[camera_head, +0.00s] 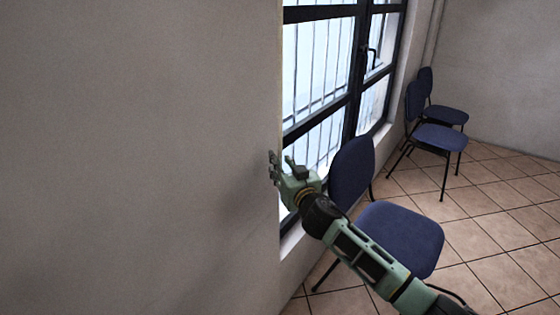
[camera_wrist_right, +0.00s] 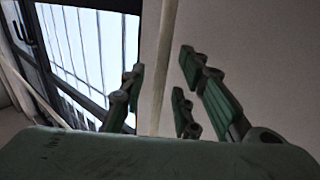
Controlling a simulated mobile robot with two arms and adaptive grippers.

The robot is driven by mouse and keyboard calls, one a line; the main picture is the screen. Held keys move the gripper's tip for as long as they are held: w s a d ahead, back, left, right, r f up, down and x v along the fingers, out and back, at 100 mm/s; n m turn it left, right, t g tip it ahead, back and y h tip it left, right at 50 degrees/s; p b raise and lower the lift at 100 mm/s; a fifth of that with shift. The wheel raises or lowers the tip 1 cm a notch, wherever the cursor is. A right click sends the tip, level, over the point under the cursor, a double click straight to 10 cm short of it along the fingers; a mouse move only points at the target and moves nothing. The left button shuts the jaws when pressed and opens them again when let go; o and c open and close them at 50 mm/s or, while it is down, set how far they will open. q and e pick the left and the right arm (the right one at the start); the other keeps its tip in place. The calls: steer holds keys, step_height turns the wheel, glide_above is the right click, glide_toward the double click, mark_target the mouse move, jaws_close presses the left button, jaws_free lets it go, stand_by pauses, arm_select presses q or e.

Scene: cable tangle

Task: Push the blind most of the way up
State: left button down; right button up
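My right gripper (camera_head: 280,165) is at the left edge of the window (camera_head: 325,75), by the corner of the grey wall, in the head view. In the right wrist view its fingers (camera_wrist_right: 160,95) are spread apart, with nothing clearly held between them. A pale upright strip (camera_wrist_right: 165,60) shows between the fingers; I cannot tell if it is the wall's edge or part of a blind, nor if the fingers touch it. I cannot make out a blind for certain in either view. My left gripper is out of view.
A blue chair (camera_head: 400,235) stands close beside my right forearm, below the window. More blue chairs (camera_head: 440,138) stand farther back along the window wall. The grey wall (camera_head: 130,150) fills the left side. The tiled floor (camera_head: 490,235) at the right is clear.

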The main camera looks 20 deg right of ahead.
steer(key=shift+w, duration=0.75)
jaws_close()
